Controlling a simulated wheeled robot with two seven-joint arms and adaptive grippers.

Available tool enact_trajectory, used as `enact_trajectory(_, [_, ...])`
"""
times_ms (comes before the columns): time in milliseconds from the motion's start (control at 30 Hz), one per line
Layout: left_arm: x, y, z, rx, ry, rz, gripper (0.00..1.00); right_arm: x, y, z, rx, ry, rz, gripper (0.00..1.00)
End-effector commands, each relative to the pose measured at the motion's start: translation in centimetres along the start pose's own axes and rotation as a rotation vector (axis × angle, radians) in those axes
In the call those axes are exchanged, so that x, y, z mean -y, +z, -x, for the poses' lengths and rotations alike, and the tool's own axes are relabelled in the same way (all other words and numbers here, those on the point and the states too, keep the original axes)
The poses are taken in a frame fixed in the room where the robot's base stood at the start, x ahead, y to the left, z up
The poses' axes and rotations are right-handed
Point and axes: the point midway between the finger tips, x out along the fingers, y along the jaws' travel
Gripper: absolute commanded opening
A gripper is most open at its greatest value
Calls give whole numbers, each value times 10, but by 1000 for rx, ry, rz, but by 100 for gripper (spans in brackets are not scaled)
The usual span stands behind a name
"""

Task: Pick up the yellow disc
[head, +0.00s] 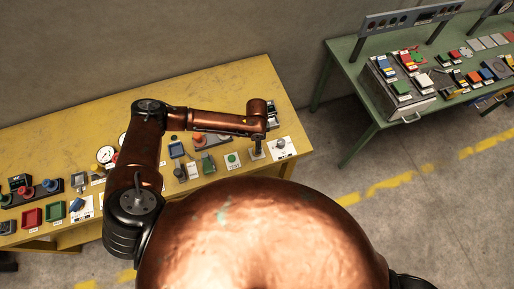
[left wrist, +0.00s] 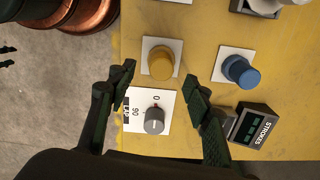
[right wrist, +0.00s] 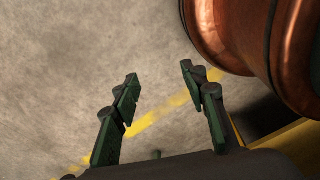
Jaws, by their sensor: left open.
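The yellow disc (left wrist: 161,63) shows in the left wrist view as a short round yellow piece on a white square plate on the yellow table. My left gripper (left wrist: 158,80) is open, with its fingertips to either side of the disc in that picture and nothing held. I cannot tell its height above the disc. In the head view my left gripper (head: 257,150) points down over the table's right end, and I cannot make out the disc there. My right gripper (right wrist: 160,78) is open and empty, with bare floor behind it.
A blue round piece (left wrist: 241,71) on a white plate stands right of the disc. A grey dial knob (left wrist: 154,121) on a marked card and a black STROKES counter (left wrist: 254,125) are close by. A green bench (head: 350,75) stands at the back right.

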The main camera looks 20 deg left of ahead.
Motion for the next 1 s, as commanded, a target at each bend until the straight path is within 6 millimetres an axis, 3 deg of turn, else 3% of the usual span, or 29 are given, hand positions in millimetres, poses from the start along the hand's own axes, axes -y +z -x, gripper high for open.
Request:
enact_trajectory(200, [2,0,-24,0,1,2,46,-5,8,7,11,5,1,40])
enact_trajectory(500, [4,0,-59,-3,-1,2,46,-11,-13,12,-17,10,8,40])
enact_trajectory(733, [4,1,-60,-3,-1,3,46,-10,-13,12,-17,10,8,40])
enact_trajectory(1000, [4,1,-60,-4,-1,3,28,-5,-6,12,-7,4,4,40])
